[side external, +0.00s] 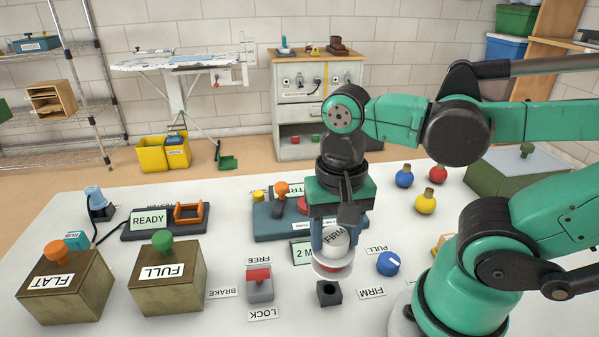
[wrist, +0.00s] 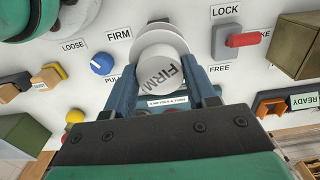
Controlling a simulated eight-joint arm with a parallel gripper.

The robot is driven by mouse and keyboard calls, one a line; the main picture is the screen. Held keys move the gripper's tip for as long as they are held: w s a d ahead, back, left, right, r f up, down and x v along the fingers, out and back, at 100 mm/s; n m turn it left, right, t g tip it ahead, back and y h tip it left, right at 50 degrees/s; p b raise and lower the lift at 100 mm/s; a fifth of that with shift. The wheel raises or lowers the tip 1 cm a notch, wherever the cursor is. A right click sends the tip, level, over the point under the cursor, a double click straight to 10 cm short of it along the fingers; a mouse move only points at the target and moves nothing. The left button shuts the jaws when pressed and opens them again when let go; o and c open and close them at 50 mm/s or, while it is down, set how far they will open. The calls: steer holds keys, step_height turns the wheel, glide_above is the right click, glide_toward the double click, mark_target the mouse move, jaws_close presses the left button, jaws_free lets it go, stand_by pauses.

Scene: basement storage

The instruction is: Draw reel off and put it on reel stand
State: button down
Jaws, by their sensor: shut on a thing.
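I cannot tell for sure which fixture is the reel stand.
A red brake lever (side external: 259,276) between FREE and LOCK labels and a blue knob (side external: 388,263) flank the reel. An orange cradle (side external: 190,214) stands beside a READY display (side external: 149,221). Boxes marked FLAT (side external: 66,285) and FULL (side external: 168,275) stand at left.

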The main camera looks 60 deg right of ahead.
mark_target(332, 261)
steer(key=shift+f, duration=1.25)
steer(key=shift+f, duration=1.6)
steer(key=shift+c, duration=1)
jaws_free()
steer(key=shift+r, duration=2.75)
steer(key=w+d+r+n+t, duration=0.2)
steer(key=w+n+t, duration=0.5)
steer(key=w+n, duration=0.2)
steer(key=shift+d, duration=0.25)
